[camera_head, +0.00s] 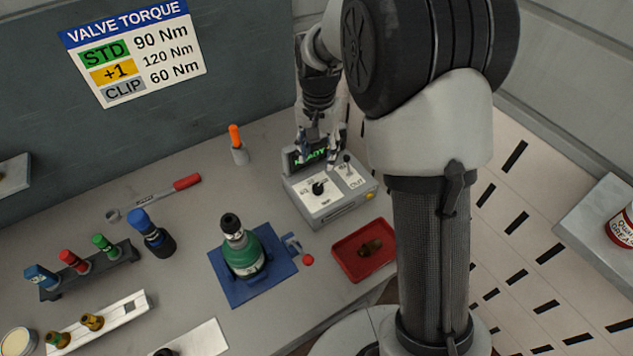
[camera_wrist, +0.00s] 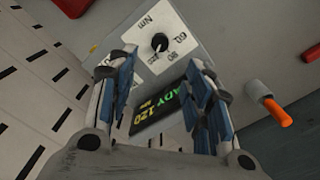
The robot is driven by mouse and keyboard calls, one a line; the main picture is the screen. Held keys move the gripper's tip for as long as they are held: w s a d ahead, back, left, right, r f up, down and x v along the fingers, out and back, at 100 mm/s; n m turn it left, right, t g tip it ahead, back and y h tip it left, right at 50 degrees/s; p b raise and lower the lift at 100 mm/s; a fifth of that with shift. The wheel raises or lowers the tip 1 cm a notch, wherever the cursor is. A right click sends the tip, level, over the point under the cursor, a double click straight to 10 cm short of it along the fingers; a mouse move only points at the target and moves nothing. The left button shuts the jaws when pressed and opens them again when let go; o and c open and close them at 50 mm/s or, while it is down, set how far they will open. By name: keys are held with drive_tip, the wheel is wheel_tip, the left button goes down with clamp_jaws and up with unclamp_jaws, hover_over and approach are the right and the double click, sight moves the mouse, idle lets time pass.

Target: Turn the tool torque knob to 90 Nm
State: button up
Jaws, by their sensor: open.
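The torque knob (camera_head: 318,188) is a small black knob on the white dial plate of a grey control box (camera_head: 326,222). In the wrist view the knob (camera_wrist: 160,42) sits among printed marks, including 60, 120 and Nm. The display (camera_wrist: 157,107) reads READY and 120. My gripper (camera_head: 320,148) is above the back of the box, near the display. In the wrist view its blue-padded fingers (camera_wrist: 160,78) are spread apart with nothing between them. The knob lies beyond the fingertips, and no contact shows.
A small black lever (camera_head: 347,160) stands on the box beside the knob. A red tray (camera_head: 345,262) and a blue plate with a green valve (camera_head: 243,258) are in front. An orange-handled tool (camera_head: 235,137) stands to the left. A wall sign (camera_head: 133,50) lists STD as 90 Nm.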

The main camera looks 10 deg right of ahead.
sight(318, 187)
wheel_tip(318, 187, down, 12)
drive_tip(key=shift+f+b, duration=0.1)
drive_tip(key=shift+b, duration=1.05)
drive_tip(key=c, duration=1.1)
